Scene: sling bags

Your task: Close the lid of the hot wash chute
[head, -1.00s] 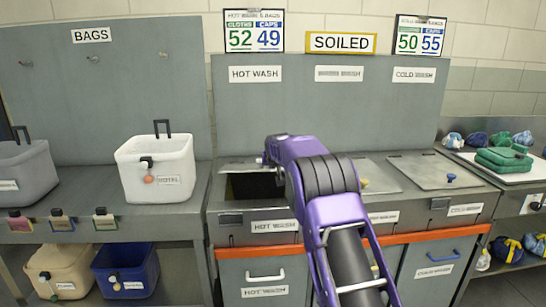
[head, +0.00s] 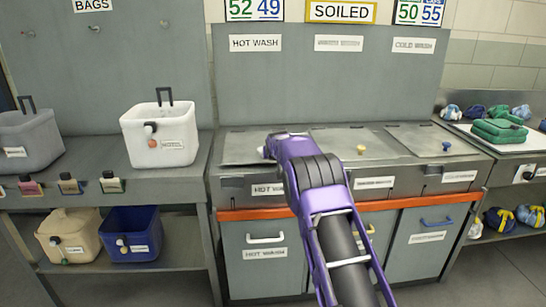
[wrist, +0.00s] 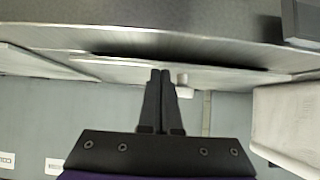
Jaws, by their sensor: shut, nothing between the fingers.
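The hot wash chute lid (head: 240,148) is a grey metal flap at the left of the counter in the head view. It lies down over its opening, with no dark hole showing. In the wrist view a dark strip runs along a metal edge; I cannot tell whether it is a gap or a shadow. My gripper (wrist: 160,73) is shut and empty, its fingertips at that edge. A small pale thing (wrist: 184,90) shows just beside the fingers, possibly the lid's knob. In the head view my purple arm hides the fingers and the lid's right part.
The middle lid (head: 345,141) with a yellow knob and the cold wash lid (head: 425,138) with a blue knob lie flat to the right. A white bag (head: 160,140) stands on the left counter. A grey back panel (head: 330,90) rises behind the lids.

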